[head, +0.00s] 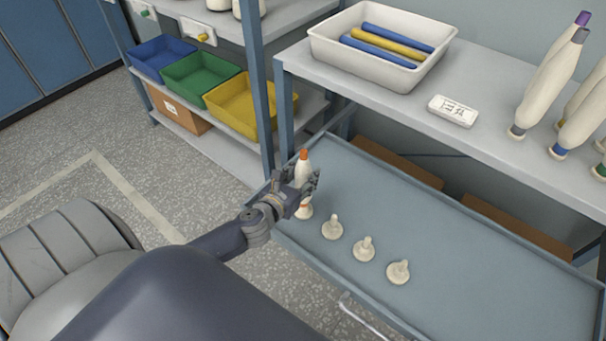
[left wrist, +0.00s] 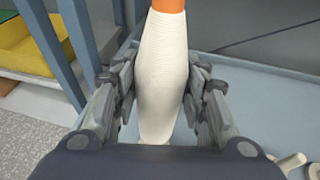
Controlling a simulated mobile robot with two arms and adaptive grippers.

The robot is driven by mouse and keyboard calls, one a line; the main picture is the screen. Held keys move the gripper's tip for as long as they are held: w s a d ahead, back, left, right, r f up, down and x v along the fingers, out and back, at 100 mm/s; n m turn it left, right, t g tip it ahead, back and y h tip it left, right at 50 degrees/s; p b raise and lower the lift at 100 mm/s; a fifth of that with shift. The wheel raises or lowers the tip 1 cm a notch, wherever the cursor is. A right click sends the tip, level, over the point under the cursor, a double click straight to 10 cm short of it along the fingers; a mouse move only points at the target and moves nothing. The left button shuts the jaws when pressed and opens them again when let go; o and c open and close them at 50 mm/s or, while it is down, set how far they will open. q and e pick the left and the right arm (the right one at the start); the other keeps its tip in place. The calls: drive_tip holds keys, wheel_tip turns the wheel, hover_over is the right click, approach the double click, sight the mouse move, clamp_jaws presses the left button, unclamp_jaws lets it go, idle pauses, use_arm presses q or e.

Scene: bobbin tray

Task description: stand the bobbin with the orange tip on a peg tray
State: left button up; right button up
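The bobbin with the orange tip (head: 303,168) is cream-white and stands upright at the left end of the blue-grey peg tray (head: 455,255). Its lower end is in line with the row of pegs; the peg under it is hidden. My left gripper (head: 302,183) has a finger on each side of its body. In the left wrist view the bobbin (left wrist: 162,80) fills the space between the fingers (left wrist: 161,95), which look pressed against it. Three bare cream pegs, (head: 332,228), (head: 364,249) and (head: 398,272), stand to its right. My right gripper is out of view.
A shelf above the tray holds a white bin (head: 330,48) with blue and yellow rods, a label block (head: 453,110) and several other bobbins (head: 553,78). A blue post (head: 259,80) stands close behind my left gripper. Coloured bins (head: 240,105) are at left.

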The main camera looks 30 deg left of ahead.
use_arm(q)
drive_tip(key=o, duration=0.3)
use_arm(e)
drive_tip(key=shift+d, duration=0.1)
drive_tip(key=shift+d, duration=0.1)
use_arm(q)
drive_tip(key=v, duration=0.7)
drive_tip(key=shift+s+r, duration=0.1)
drive_tip(key=shift+s, duration=0.25)
drive_tip(key=shift+s+r, duration=0.1)
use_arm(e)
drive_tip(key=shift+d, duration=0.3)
